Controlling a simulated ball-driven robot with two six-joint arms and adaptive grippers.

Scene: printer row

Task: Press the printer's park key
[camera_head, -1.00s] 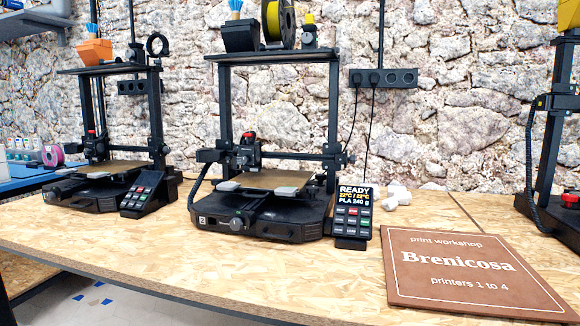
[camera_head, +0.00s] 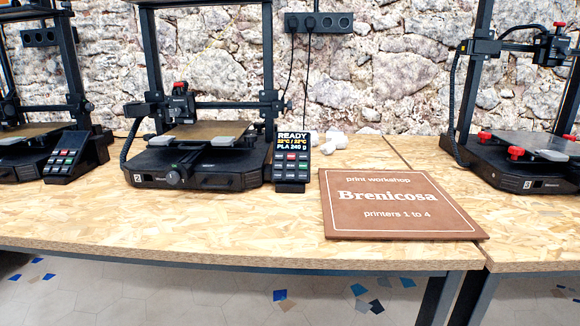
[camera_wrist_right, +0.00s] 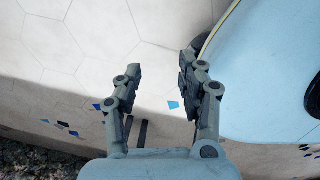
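In the head view a printer (camera_head: 205,168) marked 2 stands on the bench left of centre. Its control panel (camera_head: 291,163) stands upright at its front right corner. The panel's screen reads READY, 22°C / 22°C, PLA 240 g. Below the screen is a keypad with grey, red and green keys; their labels are too small to read. My right gripper (camera_wrist_right: 160,92) shows only in the right wrist view. Its two fingers are wide apart with nothing between them, above the tiled floor. My left gripper is not in view.
A brown sign (camera_head: 400,205) lies on the bench (camera_head: 200,225) right of the panel. Another printer with a tilted keypad (camera_head: 72,155) stands at left, and one with red knobs (camera_head: 520,165) at right. White scraps (camera_head: 345,142) lie behind the panel. The bench front is clear.

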